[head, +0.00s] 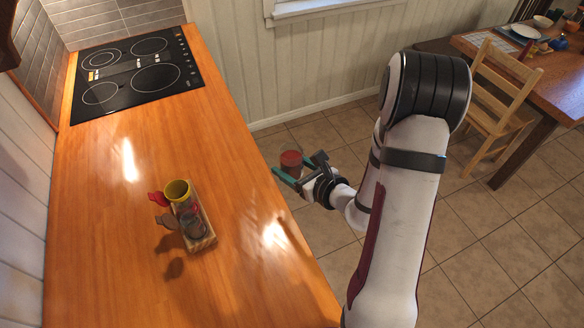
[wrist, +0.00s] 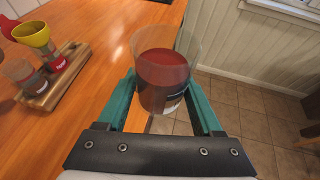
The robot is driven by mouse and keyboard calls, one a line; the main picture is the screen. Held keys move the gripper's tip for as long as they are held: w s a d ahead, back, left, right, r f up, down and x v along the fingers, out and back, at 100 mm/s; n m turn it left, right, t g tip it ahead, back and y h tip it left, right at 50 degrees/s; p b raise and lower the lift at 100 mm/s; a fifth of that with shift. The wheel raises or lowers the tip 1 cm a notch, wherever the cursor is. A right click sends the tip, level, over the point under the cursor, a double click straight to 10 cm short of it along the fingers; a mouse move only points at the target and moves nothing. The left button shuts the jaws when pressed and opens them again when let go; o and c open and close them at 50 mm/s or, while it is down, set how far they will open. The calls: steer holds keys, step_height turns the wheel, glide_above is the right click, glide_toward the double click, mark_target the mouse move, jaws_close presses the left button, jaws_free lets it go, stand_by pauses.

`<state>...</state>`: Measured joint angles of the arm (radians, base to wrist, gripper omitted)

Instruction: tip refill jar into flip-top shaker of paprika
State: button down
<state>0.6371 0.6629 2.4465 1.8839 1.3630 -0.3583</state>
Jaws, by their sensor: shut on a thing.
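My gripper (head: 298,172) is shut on a clear refill jar (head: 291,160) of dark red powder. In the wrist view the jar (wrist: 163,82) sits upright or nearly so between the teal fingers (wrist: 160,98). It is held up to the right of the shakers, apart from them. A shaker with a red label (wrist: 57,64) stands in a wooden rack with a yellow funnel (head: 178,190) on top; the funnel (wrist: 32,35) also shows in the wrist view. A red flip lid (head: 158,198) hangs open beside it. The label is too small to read surely.
A second clear shaker (head: 194,224) with an open brown lid (head: 167,221) stands in the same wooden rack (head: 204,243). The orange wood counter (head: 110,230) is clear around the rack. A black cooktop (head: 135,70) lies at the far end.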

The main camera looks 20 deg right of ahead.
steer(key=w+a+r+n+g+y, duration=0.2)
steer(key=w+a+n+g+y, duration=0.15)
steer(key=w+a+n, duration=0.2)
steer(key=w+a+r+n+g+y, duration=0.3)
steer(key=w+a+n+y, duration=0.1)
steer(key=w+a, duration=0.15)
steer(key=s+a+f+n+g, duration=0.1)
steer(key=a+f+n+g, duration=0.3)
steer(key=a+n+g, duration=0.4)
steer(key=shift+s+a+f+n+g+y, duration=0.15)
steer(key=shift+a+f+n+g+y, duration=0.1)
steer(key=shift+n+g+y, duration=0.3)
steer(key=shift+d, duration=0.15)
